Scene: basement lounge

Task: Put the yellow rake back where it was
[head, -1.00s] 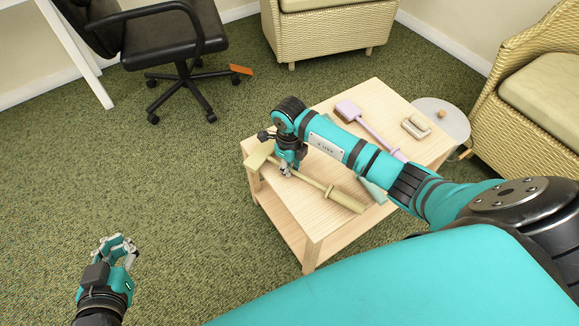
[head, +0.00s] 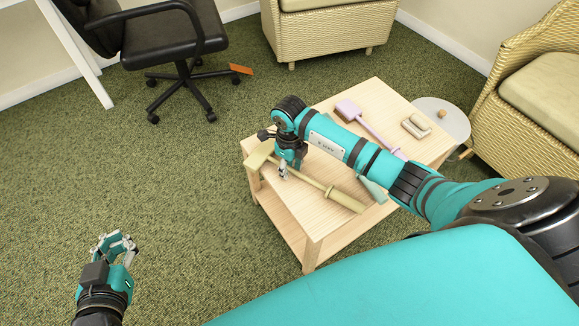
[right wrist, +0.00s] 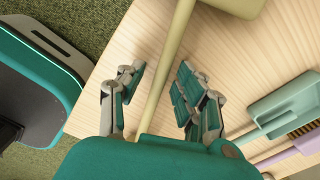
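The yellow rake (head: 325,187) lies slantwise on the light wood table (head: 290,205), its block-like head (head: 259,154) near the table's left corner and its handle toward the front right. My right gripper (head: 284,171) is over the handle near the head. My left gripper (head: 124,250) is open and empty above the carpet at the lower left, away from the table.
A purple tool (head: 349,110) and a teal tool (head: 374,189), partly hidden by my right arm, lie on the table. Beige pieces (head: 416,126) lie at its right end. A round side table (head: 455,122), wicker chairs (head: 535,120) and a black office chair (head: 175,40) stand around. The left carpet is clear.

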